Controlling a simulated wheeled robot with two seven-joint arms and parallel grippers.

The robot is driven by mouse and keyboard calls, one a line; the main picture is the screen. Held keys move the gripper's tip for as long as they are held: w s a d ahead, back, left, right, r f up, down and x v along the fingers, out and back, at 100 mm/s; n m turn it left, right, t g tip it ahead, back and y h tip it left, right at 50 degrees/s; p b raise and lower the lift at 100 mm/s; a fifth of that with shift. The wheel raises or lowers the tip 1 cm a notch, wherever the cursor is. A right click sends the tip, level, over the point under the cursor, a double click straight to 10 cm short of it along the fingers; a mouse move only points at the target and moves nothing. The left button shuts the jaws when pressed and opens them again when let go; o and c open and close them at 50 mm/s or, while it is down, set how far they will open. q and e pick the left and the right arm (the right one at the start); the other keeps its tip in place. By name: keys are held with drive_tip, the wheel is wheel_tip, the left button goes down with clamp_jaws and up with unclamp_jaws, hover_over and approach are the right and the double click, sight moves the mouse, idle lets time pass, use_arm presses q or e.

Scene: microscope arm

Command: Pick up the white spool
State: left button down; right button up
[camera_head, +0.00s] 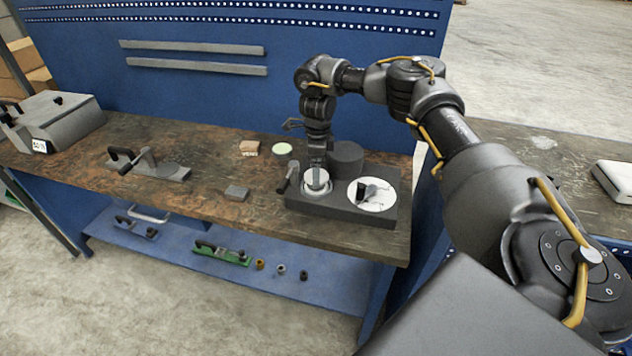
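My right arm reaches in from the right, and its gripper (317,166) points down at the dark fixture (340,210) on the bench. The fingertips are right above or at a round white piece (316,180) seated in a ring on the fixture; I cannot tell whether they touch it, or whether they are open or shut. On the blue lower shelf stand three small spool-like pieces: a brownish one (259,265), a pale grey-white one (281,269) and a black one (304,275). Which piece is the white spool is not certain. My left gripper is not in view.
The fixture also carries a white disc (372,195) with a dark clamp and a dark cylinder (346,158). A toggle clamp (150,165) stands farther left.

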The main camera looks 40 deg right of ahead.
drive_tip(key=shift+f+p, duration=0.3)
drive_tip(key=shift+p, duration=0.05)
drive_tip(key=f, duration=0.2)
drive_tip(key=f+p, duration=0.1)
drive_tip(key=shift+w+f+p, duration=0.2)
drive_tip(key=shift+f+p, duration=0.1)
drive_tip(key=shift+f, duration=0.5)
drive_tip(key=c, duration=1.1)
drive_tip(key=shift+r, duration=0.1)
